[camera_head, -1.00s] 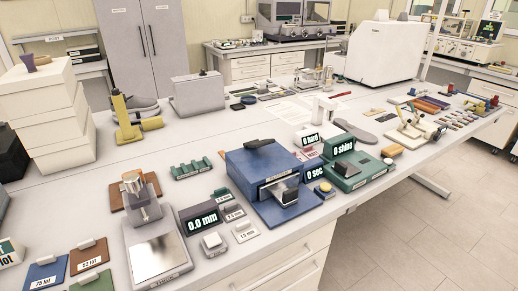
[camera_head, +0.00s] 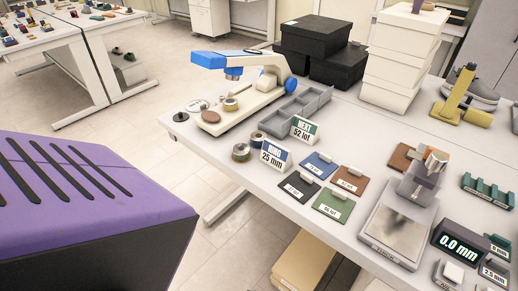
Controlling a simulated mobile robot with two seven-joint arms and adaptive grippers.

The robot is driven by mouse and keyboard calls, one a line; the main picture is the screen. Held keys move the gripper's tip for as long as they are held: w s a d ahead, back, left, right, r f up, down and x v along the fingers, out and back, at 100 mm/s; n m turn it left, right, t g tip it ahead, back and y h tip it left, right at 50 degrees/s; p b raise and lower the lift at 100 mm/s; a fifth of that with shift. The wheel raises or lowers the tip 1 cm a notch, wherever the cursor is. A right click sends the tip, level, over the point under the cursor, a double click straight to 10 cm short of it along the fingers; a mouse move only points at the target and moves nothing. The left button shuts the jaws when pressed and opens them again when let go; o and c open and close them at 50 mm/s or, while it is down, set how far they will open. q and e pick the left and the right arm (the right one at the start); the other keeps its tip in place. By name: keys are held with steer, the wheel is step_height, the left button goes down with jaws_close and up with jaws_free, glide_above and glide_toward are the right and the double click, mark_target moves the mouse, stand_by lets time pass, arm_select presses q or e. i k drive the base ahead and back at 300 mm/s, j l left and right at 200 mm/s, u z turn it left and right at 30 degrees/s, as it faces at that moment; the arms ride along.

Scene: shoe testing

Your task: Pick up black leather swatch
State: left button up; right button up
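The black leather swatch (camera_head: 292,191) is a small dark square with a white label and a small raised tab. It lies flat near the front edge of the white table, in the head view. It is the front left one of a group of swatches, beside a blue swatch (camera_head: 326,160), a red-brown swatch (camera_head: 356,188) and a green swatch (camera_head: 327,211). Neither of my grippers is in view.
A "25 mm" sign (camera_head: 275,157) and a "52 lot" sign (camera_head: 304,131) stand behind the swatches. A grey divided tray (camera_head: 290,112) and a blue-white instrument (camera_head: 240,95) are farther back. A metal-plated device (camera_head: 398,225) stands to the right.

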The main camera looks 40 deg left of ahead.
mark_target(300, 186)
steer(key=u, duration=0.9)
